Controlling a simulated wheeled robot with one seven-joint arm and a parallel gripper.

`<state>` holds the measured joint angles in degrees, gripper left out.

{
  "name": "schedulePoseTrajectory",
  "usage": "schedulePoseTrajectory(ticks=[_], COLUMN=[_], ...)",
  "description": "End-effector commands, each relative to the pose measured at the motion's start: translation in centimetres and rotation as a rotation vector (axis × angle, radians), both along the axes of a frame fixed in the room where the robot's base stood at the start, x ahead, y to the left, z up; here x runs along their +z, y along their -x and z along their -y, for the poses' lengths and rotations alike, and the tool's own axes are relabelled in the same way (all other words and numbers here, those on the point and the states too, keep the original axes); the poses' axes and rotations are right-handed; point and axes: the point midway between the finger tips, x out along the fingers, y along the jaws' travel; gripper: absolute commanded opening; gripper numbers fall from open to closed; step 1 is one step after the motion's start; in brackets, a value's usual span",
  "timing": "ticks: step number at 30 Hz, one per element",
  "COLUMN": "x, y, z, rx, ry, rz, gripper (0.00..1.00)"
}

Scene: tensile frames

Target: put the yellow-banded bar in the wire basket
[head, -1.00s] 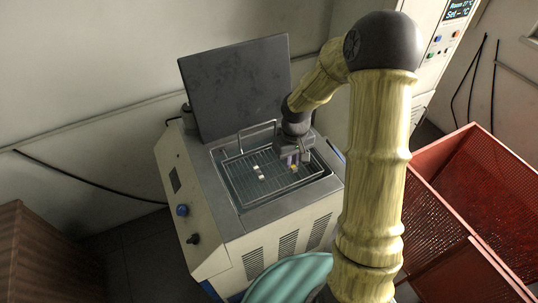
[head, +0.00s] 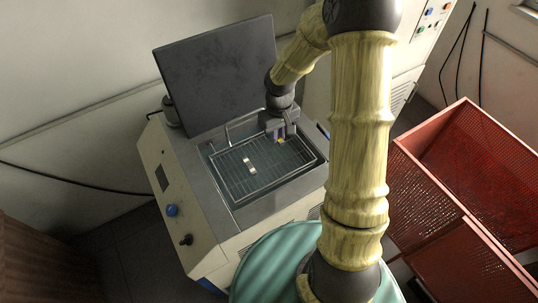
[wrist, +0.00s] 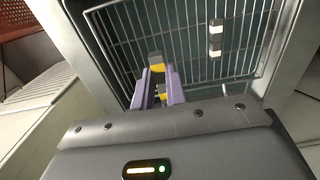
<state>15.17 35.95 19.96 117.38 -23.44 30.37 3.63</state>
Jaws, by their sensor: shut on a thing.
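My gripper (head: 279,136) is over the far right part of the bath. In the wrist view its purple fingers (wrist: 158,90) are shut on the yellow-banded bar (wrist: 157,68), a small dark bar with yellow bands. The bar's yellow also shows in the head view (head: 281,140). The wire basket (head: 230,178) sits in the bath opening, its wires also in the wrist view (wrist: 245,30). The bar shows close to the basket's edge in the wrist view. I cannot tell its height over the wires.
A white-banded bar (head: 250,164) lies in the basket, also in the wrist view (wrist: 215,40). The bath's dark lid (head: 218,75) stands open behind. Red mesh crates (head: 450,170) stand at the right. The basket's near part is clear.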

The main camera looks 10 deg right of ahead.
Motion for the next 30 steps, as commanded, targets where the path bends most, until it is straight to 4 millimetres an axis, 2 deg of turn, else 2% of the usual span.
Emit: schedulePoseTrajectory(ticks=[7, 10, 20, 27, 30], x=[-4.3, -5.0, -5.4, -8.3, -8.8], y=[0.1, 0.0, 0.0, 0.1, 0.0], z=[-0.1, -0.1, 0.0, 0.0, 0.0], rx=[0.0, 0.001, 0.0, -0.002, 0.0], ry=[0.0, -0.001, 0.0, 0.0, -0.001], rz=[-0.005, -0.001, -0.002, -0.003, -0.001], gripper=[0.0, 0.0, 0.0, 0.0, 0.0])
